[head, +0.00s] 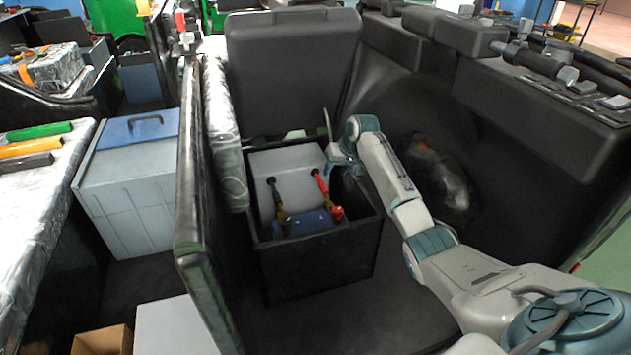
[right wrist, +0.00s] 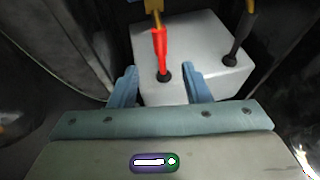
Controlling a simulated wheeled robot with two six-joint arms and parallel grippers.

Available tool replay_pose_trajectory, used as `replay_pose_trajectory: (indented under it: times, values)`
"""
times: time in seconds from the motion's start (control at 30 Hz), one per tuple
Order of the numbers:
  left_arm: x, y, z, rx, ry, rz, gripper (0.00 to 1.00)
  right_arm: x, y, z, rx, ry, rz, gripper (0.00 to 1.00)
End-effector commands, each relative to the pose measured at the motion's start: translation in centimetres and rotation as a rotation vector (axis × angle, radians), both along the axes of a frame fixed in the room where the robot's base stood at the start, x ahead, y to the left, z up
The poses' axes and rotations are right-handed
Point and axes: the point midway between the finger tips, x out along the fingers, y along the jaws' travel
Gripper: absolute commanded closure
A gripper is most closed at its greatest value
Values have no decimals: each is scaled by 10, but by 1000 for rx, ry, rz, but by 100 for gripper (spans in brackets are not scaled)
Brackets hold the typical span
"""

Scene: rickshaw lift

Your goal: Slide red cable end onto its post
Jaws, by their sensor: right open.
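The light grey battery (head: 285,160) sits in a black open box. The red cable end (head: 322,184) lies at a dark round post base on the battery's right side. In the right wrist view the red cable end (right wrist: 160,48) meets the dark post base (right wrist: 163,76); I cannot tell whether it is seated on the post. My right gripper (head: 331,146) is open just above the battery's right back corner. In the right wrist view its fingers (right wrist: 159,68) stand apart, with the post base between them in the picture, holding nothing. My left gripper is out of view.
A black cable end (head: 273,191) meets a second post base on the left. A blue block (head: 301,223) lies at the box's front. The box rim (head: 318,235), seat back (head: 290,70) and a metal side rail (head: 188,160) close in around the battery.

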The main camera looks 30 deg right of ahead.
Motion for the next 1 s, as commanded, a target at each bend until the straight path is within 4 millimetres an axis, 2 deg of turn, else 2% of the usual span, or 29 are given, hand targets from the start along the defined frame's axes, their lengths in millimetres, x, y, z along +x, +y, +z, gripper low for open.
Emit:
replay_pose_trajectory:
  times: [0.17, 0.4, 0.6, 0.73, 1.0]
  values:
    - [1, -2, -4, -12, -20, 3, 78, 7, 3, -17, 6, 3, 0, 57]
    - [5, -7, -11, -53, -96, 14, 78, 26, 6, -60, 5, 2, -1, 57]
    - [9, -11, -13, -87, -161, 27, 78, 39, 8, -86, 3, 1, -2, 57]
    - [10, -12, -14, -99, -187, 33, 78, 43, 9, -94, 2, 0, 0, 57]
    - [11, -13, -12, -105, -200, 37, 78, 44, 10, -97, 1, 0, 0, 57]
